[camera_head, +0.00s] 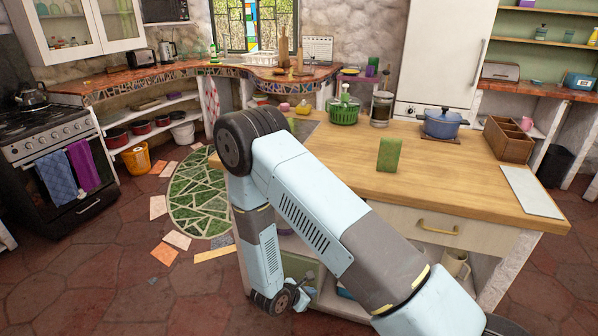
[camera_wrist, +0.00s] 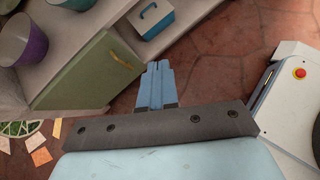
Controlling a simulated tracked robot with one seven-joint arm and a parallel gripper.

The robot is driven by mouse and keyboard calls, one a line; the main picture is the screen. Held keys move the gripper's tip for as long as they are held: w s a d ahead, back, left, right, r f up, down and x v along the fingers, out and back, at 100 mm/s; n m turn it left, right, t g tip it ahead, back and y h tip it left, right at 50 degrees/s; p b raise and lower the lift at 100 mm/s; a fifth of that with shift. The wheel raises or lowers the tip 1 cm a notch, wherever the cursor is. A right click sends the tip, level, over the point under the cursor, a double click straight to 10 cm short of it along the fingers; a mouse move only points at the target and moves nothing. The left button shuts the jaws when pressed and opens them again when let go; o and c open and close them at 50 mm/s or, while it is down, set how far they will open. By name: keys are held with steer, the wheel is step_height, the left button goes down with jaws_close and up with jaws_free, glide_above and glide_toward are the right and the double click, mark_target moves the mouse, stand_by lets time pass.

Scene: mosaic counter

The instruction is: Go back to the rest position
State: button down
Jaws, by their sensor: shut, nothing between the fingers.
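My gripper shows in the wrist view (camera_wrist: 157,82) as two light-blue fingers pressed together, with nothing between them. It hangs low, above the red stone floor, with a green cabinet door (camera_wrist: 85,75) to its left. In the head view my arm bends at an elbow in front of the wooden counter (camera_head: 440,188) and its forearm reaches down beside the counter's left front side. The gripper's fingertips are not clear in the head view.
On the counter stand a green block (camera_head: 389,154), a blue pot (camera_head: 442,123), a green salad spinner (camera_head: 343,108) and a wooden box (camera_head: 508,139). A blue-and-white box (camera_wrist: 152,17) is on a low shelf near my fingers. Open floor (camera_head: 110,260) lies to the left.

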steer(key=w+d+r+m+g, duration=0.1)
steer(key=d+r+m, duration=0.35)
steer(key=r, duration=0.65)
steer(key=w+d+r+m+g, duration=0.15)
steer(key=d+r+m, duration=0.3)
steer(key=r, duration=0.65)
steer(key=d+r+m+g, duration=0.2)
steer(key=d+r+m, duration=0.25)
steer(key=r, duration=0.75)
steer(key=s+d+r+m+t+y, duration=0.1)
steer(key=s+d+r+m+y, duration=0.1)
steer(key=s+r+m, duration=0.2)
steer(key=s+d+r+m+t+y, duration=0.1)
steer(key=s+r+m, duration=0.3)
steer(key=s+r, duration=0.6)
steer(key=s+d+r+m+t+y, duration=0.1)
steer(key=s+d+r+m+y, duration=0.2)
steer(key=s+r, duration=0.4)
step_height(320, 180, up, 2)
steer(key=shift+d+r+m+y, duration=0.1)
steer(key=shift+d+m+y, duration=0.15)
steer(key=shift+m+y, duration=0.25)
steer(key=shift+t, duration=0.25)
